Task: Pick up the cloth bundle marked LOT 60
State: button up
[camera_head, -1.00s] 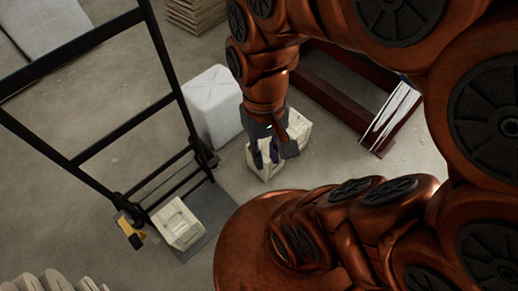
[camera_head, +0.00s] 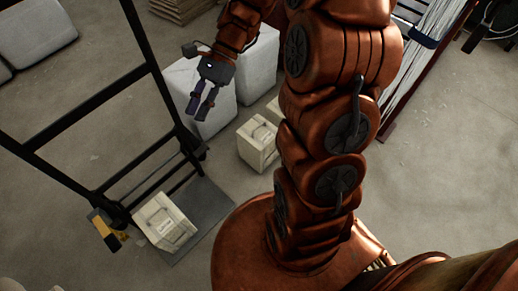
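One pale cloth bundle (camera_head: 164,222) sits on the grey toe plate of the hand truck. It has a white label whose print is too small to read. A second pale cloth bundle (camera_head: 257,144) stands on the floor beside the white wrapped blocks, partly hidden by my arm. No lot number is legible on either. My gripper (camera_head: 201,113) hangs in front of a white wrapped block, left of the floor bundle and above it in the picture. Its two fingers point down with a narrow gap between them, and nothing shows between them.
The black hand truck (camera_head: 83,142) stands at the left, its toe plate (camera_head: 213,207) flat on the floor. White wrapped blocks (camera_head: 257,68) stand behind my gripper. A dark red rack (camera_head: 404,88) stands at the right. Bare floor lies at lower right.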

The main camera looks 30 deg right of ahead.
jog(key=w+d+f+m+t+y+b, duration=0.1)
jog(key=w+d+f+m+y+b, duration=0.1)
jog(key=w+d+f+m+b, duration=0.25)
jog(key=w+d+f+m+t+y+b, duration=0.1)
jog(key=w+f+m+t+y+b, duration=0.15)
jog(key=w+f, duration=0.35)
jog(key=m+t+h+b, duration=0.1)
jog(key=m+t+b, duration=1.3)
jog(key=m, duration=0.8)
send_near(259, 126)
jog(key=shift+w+a+r+g+b, duration=0.2)
jog(key=shift+w+a+g+b, duration=0.55)
jog(key=shift+w+a, duration=0.1)
jog(key=shift+b+x, duration=0.75)
jog(key=shift+x, duration=0.95)
jog(key=b+x, duration=0.2)
jog(key=x, duration=0.2)
jog(key=shift+w+d, duration=0.1)
jog(key=shift+w, duration=0.15)
grip_shut()
